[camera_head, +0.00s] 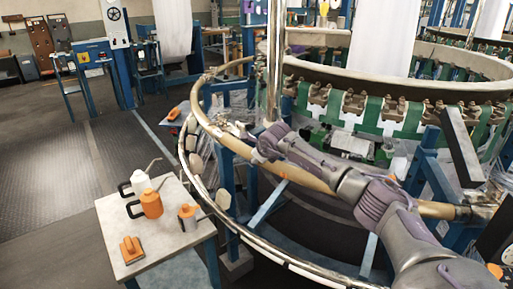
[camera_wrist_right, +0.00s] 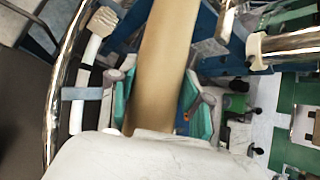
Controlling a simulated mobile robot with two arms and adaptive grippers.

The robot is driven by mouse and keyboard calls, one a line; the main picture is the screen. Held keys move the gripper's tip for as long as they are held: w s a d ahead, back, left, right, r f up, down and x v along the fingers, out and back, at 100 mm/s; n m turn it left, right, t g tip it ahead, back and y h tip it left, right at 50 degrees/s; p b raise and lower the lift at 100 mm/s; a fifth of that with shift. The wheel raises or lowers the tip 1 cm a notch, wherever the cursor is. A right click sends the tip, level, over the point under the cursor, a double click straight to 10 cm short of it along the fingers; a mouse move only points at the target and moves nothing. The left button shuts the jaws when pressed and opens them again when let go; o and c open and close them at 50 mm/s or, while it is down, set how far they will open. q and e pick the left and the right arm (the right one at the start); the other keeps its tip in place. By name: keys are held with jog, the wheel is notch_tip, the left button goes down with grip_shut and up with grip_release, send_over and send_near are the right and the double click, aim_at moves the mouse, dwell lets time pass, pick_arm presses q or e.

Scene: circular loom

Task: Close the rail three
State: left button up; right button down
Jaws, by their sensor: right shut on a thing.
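A tan curved rail (camera_head: 312,180) runs along the near side of the circular loom, from the upper left to a metal fitting at the right. No label shows which rail is number three. My right arm reaches in from the lower right over this rail. My right gripper (camera_head: 263,146) is at the rail's left part. In the right wrist view the tan rail (camera_wrist_right: 163,60) passes between the two teal-padded fingers of the gripper (camera_wrist_right: 162,103), which is shut on it. Part of the rail is hidden under my arm. My left gripper is not in view.
A shiny metal ring (camera_head: 245,235) curves low around the loom, with an upright post (camera_head: 276,60) behind the gripper. A small white table (camera_head: 150,240) with orange and white oil cans stands at the left. Blue frame legs stand below the rail. The floor at far left is clear.

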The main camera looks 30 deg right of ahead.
jog(key=shift+f, duration=0.45)
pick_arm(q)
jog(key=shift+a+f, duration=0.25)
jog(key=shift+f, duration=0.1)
pick_arm(e)
jog(key=shift+s+a+f, duration=0.1)
jog(key=shift+f, duration=0.25)
jog(key=shift+s+f, duration=0.1)
jog(key=shift+f, duration=0.05)
jog(key=c, duration=0.5)
grip_release()
jog(key=shift+f, duration=0.1)
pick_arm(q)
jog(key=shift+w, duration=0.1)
pick_arm(e)
jog(key=shift+w, duration=0.25)
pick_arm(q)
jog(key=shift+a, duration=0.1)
pick_arm(e)
jog(key=shift+r, duration=0.2)
